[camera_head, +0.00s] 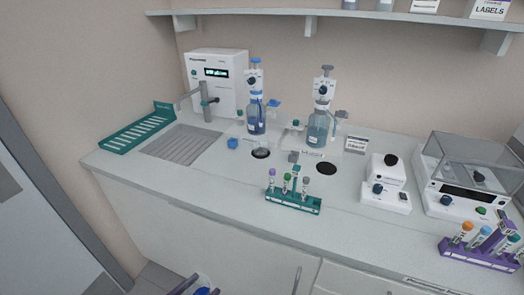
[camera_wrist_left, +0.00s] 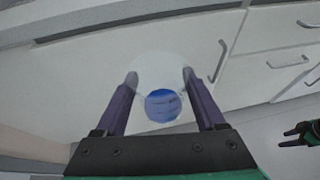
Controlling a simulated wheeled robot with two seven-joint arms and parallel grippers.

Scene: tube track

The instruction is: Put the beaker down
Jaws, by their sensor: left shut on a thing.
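The beaker (camera_wrist_left: 158,72) is clear with blue liquid (camera_wrist_left: 163,106) in it. My left gripper (camera_wrist_left: 158,80) is shut on it, one purple finger on each side, in front of the white cabinet fronts. In the head view only the tips of my left gripper (camera_head: 198,287) and a bit of the blue show at the bottom edge, in front of and below the counter (camera_head: 215,190). My right gripper (camera_wrist_left: 287,138) shows at the right edge of the left wrist view, its dark fingers apart and empty.
A teal rack (camera_head: 135,135) and a grey drain area (camera_head: 182,144) are at the counter's left. Two dispenser bottles (camera_head: 256,115) (camera_head: 318,128) stand at the back. A teal tube rack (camera_head: 293,200) is near the front edge. The front-left counter is clear.

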